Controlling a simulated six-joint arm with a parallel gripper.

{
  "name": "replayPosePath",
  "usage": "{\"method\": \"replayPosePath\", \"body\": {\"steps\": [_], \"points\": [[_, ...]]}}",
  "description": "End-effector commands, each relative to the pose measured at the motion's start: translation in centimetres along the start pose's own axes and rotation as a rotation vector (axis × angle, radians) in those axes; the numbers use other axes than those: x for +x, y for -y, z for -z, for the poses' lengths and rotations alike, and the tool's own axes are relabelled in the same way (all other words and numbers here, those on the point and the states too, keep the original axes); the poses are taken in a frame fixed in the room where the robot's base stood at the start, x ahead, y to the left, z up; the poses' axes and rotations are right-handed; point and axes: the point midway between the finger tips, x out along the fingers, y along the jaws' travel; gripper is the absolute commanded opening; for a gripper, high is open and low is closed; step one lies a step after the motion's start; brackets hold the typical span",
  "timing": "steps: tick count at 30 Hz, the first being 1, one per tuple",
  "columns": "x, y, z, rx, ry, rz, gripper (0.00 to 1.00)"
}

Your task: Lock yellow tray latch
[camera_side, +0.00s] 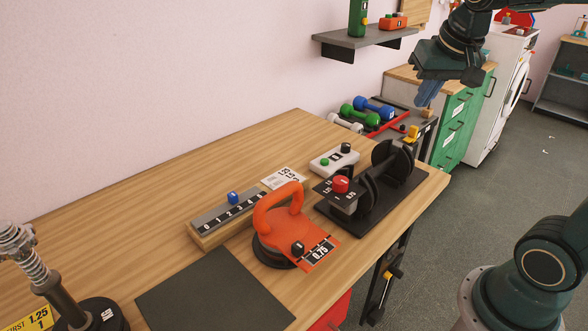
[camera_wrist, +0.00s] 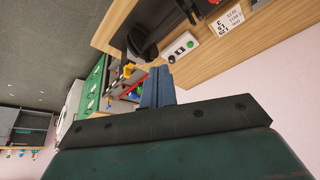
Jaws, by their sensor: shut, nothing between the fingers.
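A small yellow latch-like part (camera_side: 412,132) sits at the right end of the dark dumbbell tray (camera_side: 426,116), behind the wooden table. It also shows in the wrist view (camera_wrist: 128,70), left of my fingertips. Whether it is locked cannot be told at this size. My gripper (camera_side: 424,103) hangs above the tray's right end, up and right of the yellow part and apart from it. Its blue fingers are together and empty, as the wrist view also shows (camera_wrist: 158,70).
The wooden table (camera_side: 120,200) holds an orange kettlebell (camera_side: 280,212), a black weight stand (camera_side: 400,185) and a white button box (camera_side: 334,160). Dumbbells (camera_side: 360,112) lie on the tray. A wall shelf (camera_side: 365,40) is upper left of my gripper.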

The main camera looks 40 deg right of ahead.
Motion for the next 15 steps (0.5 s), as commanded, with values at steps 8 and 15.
{"method": "replayPosePath", "body": {"steps": [8,15], "points": [[2.4,-2.2,5.2,0.204,0.021,-0.086,0.00],[5.0,-4.7,9.2,0.378,0.032,-0.158,0.00]]}}
